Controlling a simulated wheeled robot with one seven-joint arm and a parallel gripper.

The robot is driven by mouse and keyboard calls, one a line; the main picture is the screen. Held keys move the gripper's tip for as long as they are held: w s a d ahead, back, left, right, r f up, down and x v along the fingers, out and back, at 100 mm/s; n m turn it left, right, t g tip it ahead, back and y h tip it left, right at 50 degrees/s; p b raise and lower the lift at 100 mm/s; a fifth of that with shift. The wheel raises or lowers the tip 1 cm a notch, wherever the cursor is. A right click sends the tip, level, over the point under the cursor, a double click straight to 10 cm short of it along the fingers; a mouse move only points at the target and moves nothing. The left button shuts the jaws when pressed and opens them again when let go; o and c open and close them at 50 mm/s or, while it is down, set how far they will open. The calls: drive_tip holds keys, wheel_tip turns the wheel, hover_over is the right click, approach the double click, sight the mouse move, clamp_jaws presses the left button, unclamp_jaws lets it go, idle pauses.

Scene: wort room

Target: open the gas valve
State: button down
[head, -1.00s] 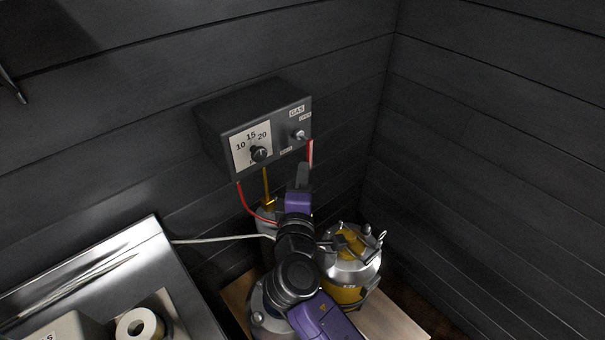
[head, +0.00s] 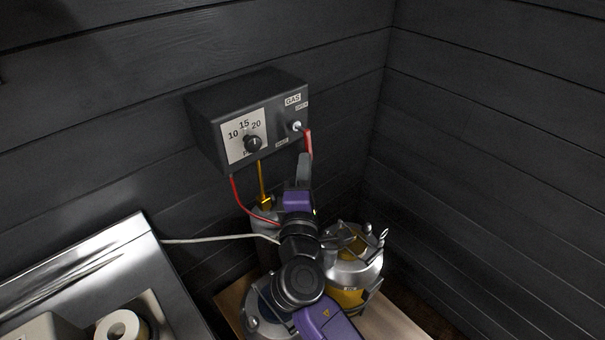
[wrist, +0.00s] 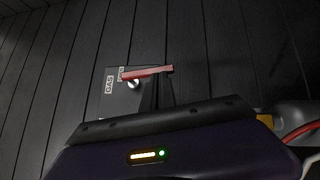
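The gas valve is a red lever (head: 309,144) on a silver pivot (head: 296,126) at the right of a dark grey control box (head: 205,125). In the head view the lever points mostly down, beside the box's right edge. The lever (wrist: 147,72) also shows in the wrist view, with its pivot (wrist: 133,84) near the GAS label. My gripper (head: 304,160) is just below the lever, its dark fingers showing as one narrow shape. Whether it touches the lever, or whether the fingers are apart, I cannot tell.
A black dial (head: 253,144) marked 10, 15, 20 is left of the valve. A red hose (head: 240,197) and a yellow pipe (head: 262,178) run below the box. A metal vessel (head: 355,265) stands right of my arm. A steel counter (head: 100,255) is at left.

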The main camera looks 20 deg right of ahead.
drive_tip(key=w+d+n+t+y+b, duration=0.2)
drive_tip(key=d+n+t+y+b, duration=0.3)
drive_tip(key=n+b, duration=0.9)
drive_tip(key=t+y+b, duration=0.1)
drive_tip(key=t+b, duration=0.2)
drive_tip(key=b, duration=0.6)
drive_tip(key=shift+d+r, duration=0.15)
drive_tip(key=shift+d, duration=0.2)
drive_tip(key=shift+d+r+n+t+y+b, duration=0.1)
drive_tip(key=shift+d+n+t+y+b, duration=0.1)
drive_tip(key=shift+n+y+b, duration=0.45)
drive_tip(key=shift+d+r+n+t+y+b, duration=0.1)
drive_tip(key=shift+n+t+y+b, duration=0.1)
drive_tip(key=shift+n+y+b, duration=0.4)
drive_tip(key=shift+w+d+r+n+y+b, duration=0.15)
drive_tip(key=shift+d+r+n+y+b, duration=0.3)
drive_tip(key=shift+n+y, duration=0.3)
drive_tip(key=shift+w+d+r+n+y+b, duration=0.1)
drive_tip(key=shift+w+d+r+n+y, duration=0.1)
drive_tip(key=shift+r+n+y, duration=0.4)
drive_tip(key=shift+d, duration=0.1)
drive_tip(key=shift+s+f, duration=0.1)
drive_tip(key=shift+f, duration=0.05)
